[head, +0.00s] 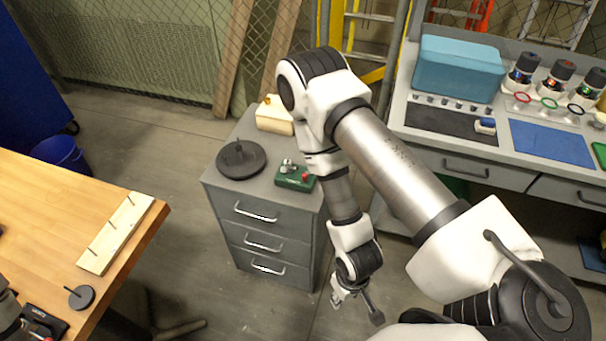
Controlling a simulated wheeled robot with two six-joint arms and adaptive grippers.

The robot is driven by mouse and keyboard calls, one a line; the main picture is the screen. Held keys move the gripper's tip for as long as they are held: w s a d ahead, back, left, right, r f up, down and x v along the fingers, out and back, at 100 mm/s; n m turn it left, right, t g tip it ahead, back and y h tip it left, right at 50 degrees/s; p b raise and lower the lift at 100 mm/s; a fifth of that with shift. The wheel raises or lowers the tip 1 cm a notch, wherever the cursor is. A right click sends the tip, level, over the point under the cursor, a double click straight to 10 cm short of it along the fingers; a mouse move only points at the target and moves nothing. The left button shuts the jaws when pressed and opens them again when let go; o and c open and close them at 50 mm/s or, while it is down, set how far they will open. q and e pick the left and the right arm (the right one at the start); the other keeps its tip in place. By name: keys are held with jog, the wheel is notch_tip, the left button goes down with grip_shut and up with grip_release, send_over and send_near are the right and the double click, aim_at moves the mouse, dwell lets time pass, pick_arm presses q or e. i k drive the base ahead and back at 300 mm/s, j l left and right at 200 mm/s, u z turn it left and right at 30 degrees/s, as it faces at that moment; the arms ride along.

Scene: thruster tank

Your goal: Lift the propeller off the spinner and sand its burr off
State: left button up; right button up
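A dark round disc (240,161) with a short upright post in its middle lies on top of the grey drawer cabinet. A small green box (294,178) with a red button and a metal fitting sits beside it. I cannot make out a propeller for certain on either one.
The wooden table (60,205) at left holds a pegged wooden strip (115,235), a small dark disc with a pin (80,297) and a black device (45,322). The right bench holds a blue tank (458,70), blue mat (553,147) and several jars. A cream box (274,118) stands behind the cabinet top's disc.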

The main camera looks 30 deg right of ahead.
aim_at(287, 167)
jog(key=u, duration=1.65)
jog(key=z, duration=2.55)
jog(key=i+l, duration=0.15)
jog(key=l, duration=0.2)
jog(key=i+l, duration=0.1)
jog(key=l, duration=0.2)
jog(key=i+l, duration=0.15)
jog(key=l, duration=0.2)
jog(key=i+l, duration=0.15)
jog(key=l, duration=0.15)
jog(key=i+l, duration=0.1)
jog(key=l, duration=0.25)
